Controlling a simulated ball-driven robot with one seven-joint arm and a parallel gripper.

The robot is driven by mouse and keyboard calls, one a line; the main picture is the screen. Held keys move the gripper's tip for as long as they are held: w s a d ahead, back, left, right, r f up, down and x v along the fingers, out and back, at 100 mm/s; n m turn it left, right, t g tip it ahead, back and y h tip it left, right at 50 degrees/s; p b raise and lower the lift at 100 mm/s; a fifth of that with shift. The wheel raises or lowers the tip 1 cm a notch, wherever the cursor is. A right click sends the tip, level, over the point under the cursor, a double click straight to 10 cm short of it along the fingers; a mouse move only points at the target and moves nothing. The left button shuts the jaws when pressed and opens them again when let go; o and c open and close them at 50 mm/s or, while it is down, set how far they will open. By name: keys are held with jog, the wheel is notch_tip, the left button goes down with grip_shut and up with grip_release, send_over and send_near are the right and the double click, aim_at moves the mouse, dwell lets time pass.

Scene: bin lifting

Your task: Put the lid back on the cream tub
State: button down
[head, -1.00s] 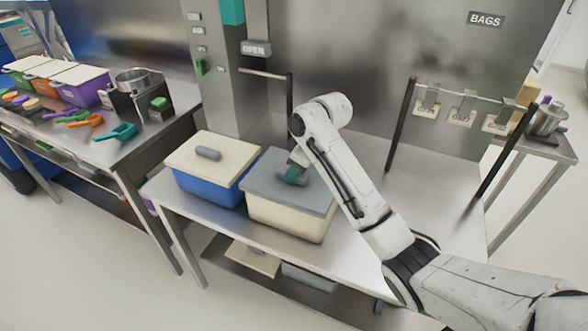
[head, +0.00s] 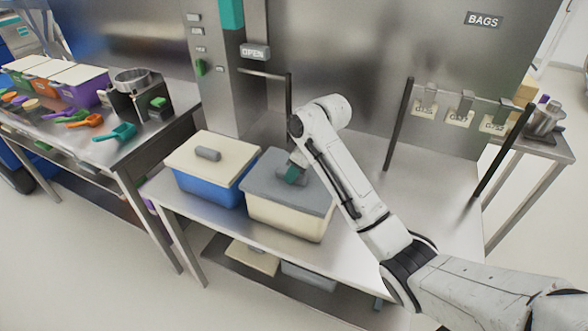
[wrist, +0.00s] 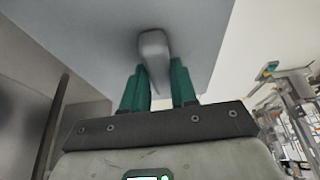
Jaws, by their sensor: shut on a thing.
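The cream tub (head: 284,217) stands on the steel table. Its grey lid (head: 262,180) lies over the top of the tub and looks level; I cannot tell whether the rim is fully seated. My gripper (head: 293,176) is over the middle of the lid with its green fingers down. In the wrist view, my gripper (wrist: 158,85) is shut on the lid's grey handle (wrist: 154,48), one finger on each side. The grey lid (wrist: 85,35) fills the upper part of that view. My arm hides part of the lid's right side.
A blue tub (head: 208,188) with a cream lid (head: 188,158) stands close on the left. The table (head: 375,190) is clear to the right, up to a rack with hanging tags (head: 461,111).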

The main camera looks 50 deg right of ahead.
jog(key=shift+f+p, duration=0.4)
jog(key=shift+f, duration=0.4)
dwell(2.0)
jog(key=c, duration=0.8)
grip_release()
jog(key=shift+o, duration=0.4)
jog(key=o, duration=0.5)
jog(key=shift+r, duration=0.1)
jog(key=shift+r+p, duration=3.2)
jog(key=shift+r, duration=0.2)
